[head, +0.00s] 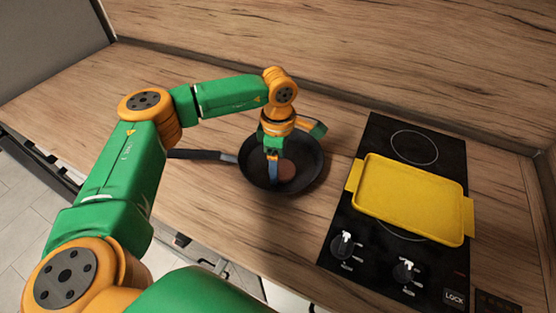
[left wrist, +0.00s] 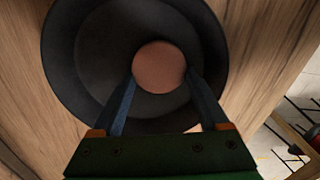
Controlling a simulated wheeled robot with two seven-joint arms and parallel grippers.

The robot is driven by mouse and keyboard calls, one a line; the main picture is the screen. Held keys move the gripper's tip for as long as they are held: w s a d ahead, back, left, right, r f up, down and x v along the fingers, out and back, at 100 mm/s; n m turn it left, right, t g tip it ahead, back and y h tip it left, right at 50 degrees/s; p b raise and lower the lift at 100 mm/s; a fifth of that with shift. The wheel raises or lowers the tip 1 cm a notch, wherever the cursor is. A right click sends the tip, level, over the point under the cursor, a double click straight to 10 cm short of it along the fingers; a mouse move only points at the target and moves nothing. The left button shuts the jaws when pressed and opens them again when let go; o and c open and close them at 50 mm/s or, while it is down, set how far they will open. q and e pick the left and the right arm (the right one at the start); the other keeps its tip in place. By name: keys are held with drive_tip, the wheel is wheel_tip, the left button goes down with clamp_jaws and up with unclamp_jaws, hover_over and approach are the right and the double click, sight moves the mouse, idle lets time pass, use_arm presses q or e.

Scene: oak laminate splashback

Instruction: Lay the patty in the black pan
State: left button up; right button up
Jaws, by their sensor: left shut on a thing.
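The black pan (head: 312,184) stands on the wooden counter, left of the hob, with its handle (head: 200,155) pointing left. It fills much of the left wrist view (left wrist: 75,60). The patty (head: 287,171) is a round brown disc within the pan's outline. In the left wrist view the patty (left wrist: 160,66) lies between the two fingertips. My left gripper (head: 273,168) points down into the pan and is shut on the patty. Whether the patty touches the pan floor I cannot tell. My right gripper is not in view.
A black hob (head: 345,218) with knobs at its front is right of the pan. A yellow tray (head: 412,197) sits on the hob. The wooden splashback (head: 350,45) runs along the back. The counter (head: 75,95) is clear at the far left.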

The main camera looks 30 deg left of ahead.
use_arm(q)
drive_tip(key=shift+f, duration=0.2)
drive_tip(key=o, duration=1.3)
drive_tip(key=shift+c, duration=0.2)
drive_tip(key=shift+w+r, duration=0.1)
drive_tip(key=shift+r, duration=0.4)
wheel_tip(320, 180, up, 12)
drive_tip(key=b, duration=0.2)
drive_tip(key=shift+f, duration=0.25)
